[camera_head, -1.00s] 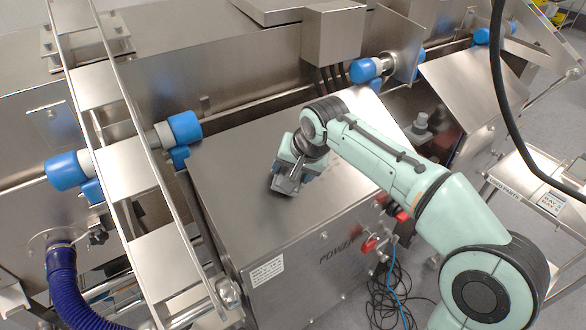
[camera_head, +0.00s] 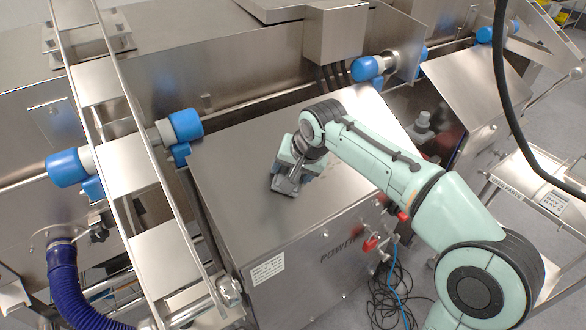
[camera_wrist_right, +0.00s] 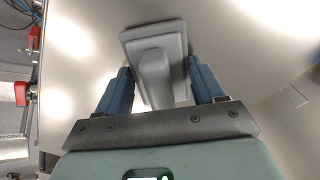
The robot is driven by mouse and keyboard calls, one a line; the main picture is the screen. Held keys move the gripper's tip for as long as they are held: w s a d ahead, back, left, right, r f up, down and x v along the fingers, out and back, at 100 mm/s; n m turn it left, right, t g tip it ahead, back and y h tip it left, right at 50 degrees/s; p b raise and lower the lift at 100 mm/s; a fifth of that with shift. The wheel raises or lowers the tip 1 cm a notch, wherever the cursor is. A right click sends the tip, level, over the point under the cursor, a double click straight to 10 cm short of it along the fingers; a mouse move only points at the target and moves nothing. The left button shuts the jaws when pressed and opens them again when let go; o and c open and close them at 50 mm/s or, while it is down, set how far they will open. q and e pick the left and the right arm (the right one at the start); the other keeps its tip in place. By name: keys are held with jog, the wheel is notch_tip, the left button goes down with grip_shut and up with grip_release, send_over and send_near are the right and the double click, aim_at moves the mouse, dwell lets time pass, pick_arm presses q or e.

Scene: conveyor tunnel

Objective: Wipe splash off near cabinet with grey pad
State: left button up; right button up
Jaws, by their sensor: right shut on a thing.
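The near cabinet (camera_head: 235,215) is a brushed metal box with a sloping top and "POWER" lettering on its front. My right gripper (camera_head: 287,184) is low over the middle of that top. In the right wrist view, its blue fingers (camera_wrist_right: 155,88) are shut on the raised handle of the grey pad (camera_wrist_right: 153,45). The pad is a rectangular block held against or very close to the cabinet top; I cannot tell if it touches. I cannot make out any splash; the gripper and pad hide part of the top. My left gripper is not in view.
Blue-capped rollers (camera_head: 185,126) and a metal rail frame (camera_head: 150,170) stand left of the cabinet. A grey box with cables (camera_head: 334,35) is behind it. Red knobs (camera_head: 370,244) stick out at the front, and a black cable (camera_head: 500,90) hangs at right.

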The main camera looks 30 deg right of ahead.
aim_at(329, 164)
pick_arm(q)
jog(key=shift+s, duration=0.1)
pick_arm(e)
jog(key=shift+w+f, duration=0.1)
jog(key=shift+f, duration=0.15)
jog(key=shift+d, duration=0.1)
jog(key=shift+w+d+r+p, duration=0.15)
jog(key=shift+d+p, duration=0.3)
jog(key=shift+d, duration=2)
jog(key=shift+w+d, duration=0.2)
jog(key=shift+d, duration=1.1)
jog(key=shift+d+p, duration=0.5)
jog(key=shift+d, duration=0.35)
jog(key=shift+w+d, duration=0.15)
jog(key=shift+d, duration=0.85)
jog(key=shift+d+p, duration=0.45)
jog(key=shift+d, duration=0.35)
jog(key=shift+w+d, duration=0.15)
jog(key=shift+d, duration=0.85)
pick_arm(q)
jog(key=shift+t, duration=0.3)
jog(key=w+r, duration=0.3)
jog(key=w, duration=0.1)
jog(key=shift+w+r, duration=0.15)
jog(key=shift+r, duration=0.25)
pick_arm(e)
jog(key=shift+d, duration=0.1)
